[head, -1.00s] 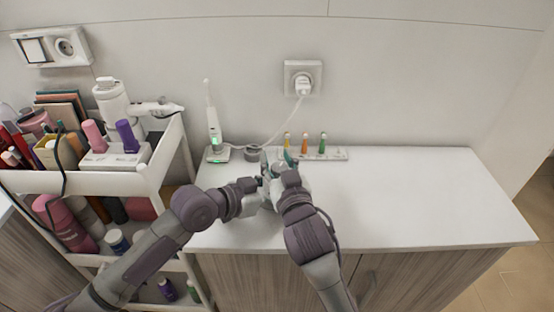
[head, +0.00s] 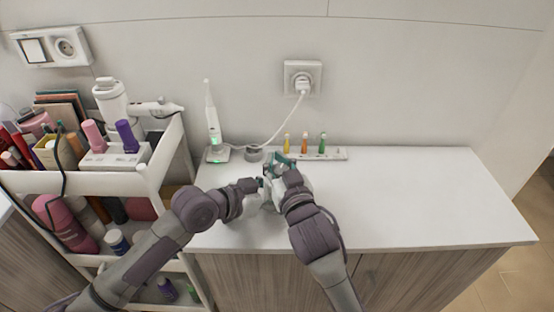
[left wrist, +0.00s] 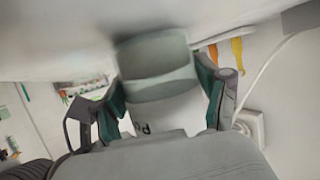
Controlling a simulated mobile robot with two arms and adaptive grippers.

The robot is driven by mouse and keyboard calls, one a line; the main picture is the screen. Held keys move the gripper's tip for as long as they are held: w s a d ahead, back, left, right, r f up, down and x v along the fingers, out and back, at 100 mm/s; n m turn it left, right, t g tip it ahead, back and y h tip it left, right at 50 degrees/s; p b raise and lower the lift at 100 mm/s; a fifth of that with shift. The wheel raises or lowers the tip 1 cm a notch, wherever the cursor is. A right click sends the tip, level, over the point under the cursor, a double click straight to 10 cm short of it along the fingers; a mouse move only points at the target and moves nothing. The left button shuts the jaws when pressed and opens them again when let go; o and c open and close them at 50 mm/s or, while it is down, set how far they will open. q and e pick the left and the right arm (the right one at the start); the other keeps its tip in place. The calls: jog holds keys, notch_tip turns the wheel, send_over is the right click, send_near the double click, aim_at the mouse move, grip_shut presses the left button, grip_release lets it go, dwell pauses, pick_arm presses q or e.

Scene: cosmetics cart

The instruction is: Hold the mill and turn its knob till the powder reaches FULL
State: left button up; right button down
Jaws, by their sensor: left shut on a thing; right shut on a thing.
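The mill shows best in the left wrist view as a grey-green, cup-like cylinder (left wrist: 155,68) between teal-padded fingers. A white part with a partly visible dark letter lies just below it in that picture. My left gripper (left wrist: 163,98) is shut on the mill. My right gripper (head: 281,164) is shut at the mill's top, where the knob is hidden by the hand. The powder level and any FULL mark cannot be seen.
A strip with several small coloured bottles (head: 305,146) stands behind the grippers. An electric toothbrush (head: 212,125) on its charger stands back left, its cable running to a wall socket (head: 303,77). A loaded white cart (head: 150,178) is at left. The counter's right side (head: 430,195) is clear.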

jog(key=shift+s+a+n+g+y, duration=0.1)
jog(key=shift+n+g+y, duration=0.3)
jog(key=shift+n+y, duration=0.35)
jog(key=shift+s+a+n+g+y, duration=0.1)
jog(key=shift+n+g+y, duration=0.35)
jog(key=shift+y, duration=0.5)
jog(key=c, duration=1)
grip_release()
jog(key=shift+w, duration=0.1)
jog(key=shift+c, duration=0.2)
jog(key=v, duration=1.2)
jog(key=shift+f, duration=0.15)
